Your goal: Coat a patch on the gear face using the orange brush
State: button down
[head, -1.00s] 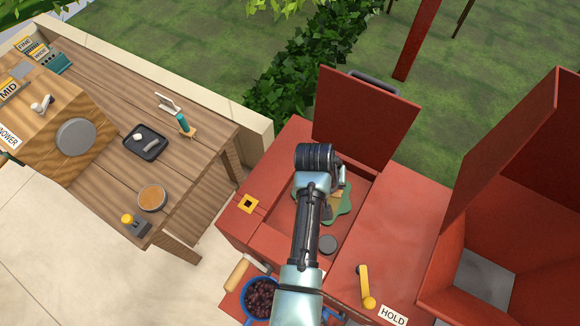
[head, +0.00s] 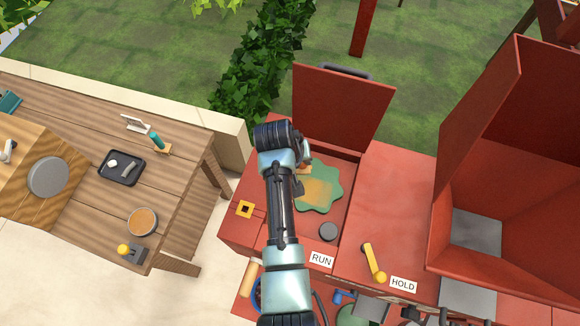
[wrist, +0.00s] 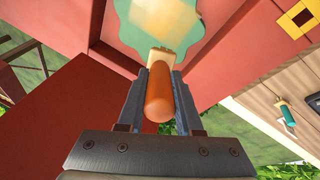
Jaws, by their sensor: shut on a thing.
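The green gear (head: 332,203) lies flat in the open red compartment. Its face bears an amber patch (head: 317,191), which also shows in the wrist view (wrist: 172,28). My gripper (wrist: 159,75) is shut on the orange brush (wrist: 159,97), with one finger on each side of its rounded handle. The brush's pale bristle end points at the gear, at the near edge of the amber patch. I cannot tell whether the bristles touch the face. In the head view my arm hides most of the brush and part of the gear's left side.
A raised red lid (head: 343,105) stands behind the compartment. A dark round knob (head: 328,231) sits in front of the gear. A yellow lever (head: 372,262) is on the red top to the right. A wooden table (head: 185,180) stands to the left.

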jog(key=shift+d+r+p, duration=0.1)
jog(key=shift+r+p, duration=0.2)
jog(key=shift+r, duration=0.45)
notch_tip(320, 180, up, 2)
jog(key=shift+w+r+p, duration=0.1)
jog(key=shift+p, duration=0.8)
jog(key=shift+r+p, duration=0.45)
jog(key=shift+r, duration=0.1)
jog(key=shift+f, duration=0.1)
